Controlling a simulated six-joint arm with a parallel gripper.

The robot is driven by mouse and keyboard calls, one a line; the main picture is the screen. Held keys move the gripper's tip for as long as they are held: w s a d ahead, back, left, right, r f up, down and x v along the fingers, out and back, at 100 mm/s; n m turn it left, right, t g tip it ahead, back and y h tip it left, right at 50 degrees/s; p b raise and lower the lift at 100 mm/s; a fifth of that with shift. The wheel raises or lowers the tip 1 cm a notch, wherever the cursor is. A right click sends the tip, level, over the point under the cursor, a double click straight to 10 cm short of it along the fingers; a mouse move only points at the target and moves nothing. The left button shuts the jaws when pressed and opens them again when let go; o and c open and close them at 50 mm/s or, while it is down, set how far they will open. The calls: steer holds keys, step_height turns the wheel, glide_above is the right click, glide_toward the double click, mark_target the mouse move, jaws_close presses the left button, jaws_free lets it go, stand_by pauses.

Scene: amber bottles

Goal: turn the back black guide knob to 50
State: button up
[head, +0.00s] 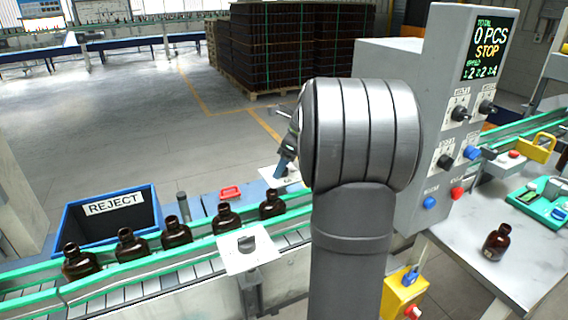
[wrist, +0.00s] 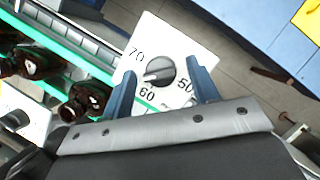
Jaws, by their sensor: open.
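The back black guide knob (wrist: 160,70) sits on a white dial plate (wrist: 150,28) marked 70, 60 and 50. Its white pointer line points left in the wrist view, between 60 and 70. My gripper (wrist: 162,76) is open, with one blue finger on each side of the knob; I cannot tell whether either touches it. In the head view a blue finger (head: 284,165) shows over the back dial plate (head: 270,172), beyond the conveyor. My arm hides the rest of the gripper, and the knob does not show clearly there.
A front black knob (head: 246,244) is on a white plate at the conveyor's near side. Several amber bottles (head: 176,232) stand on the conveyor between green rails. A blue REJECT bin (head: 149,205) lies behind. A grey control cabinet (head: 412,140) stands right of my arm, its screen reading STOP.

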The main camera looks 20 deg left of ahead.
steer(key=c, duration=1)
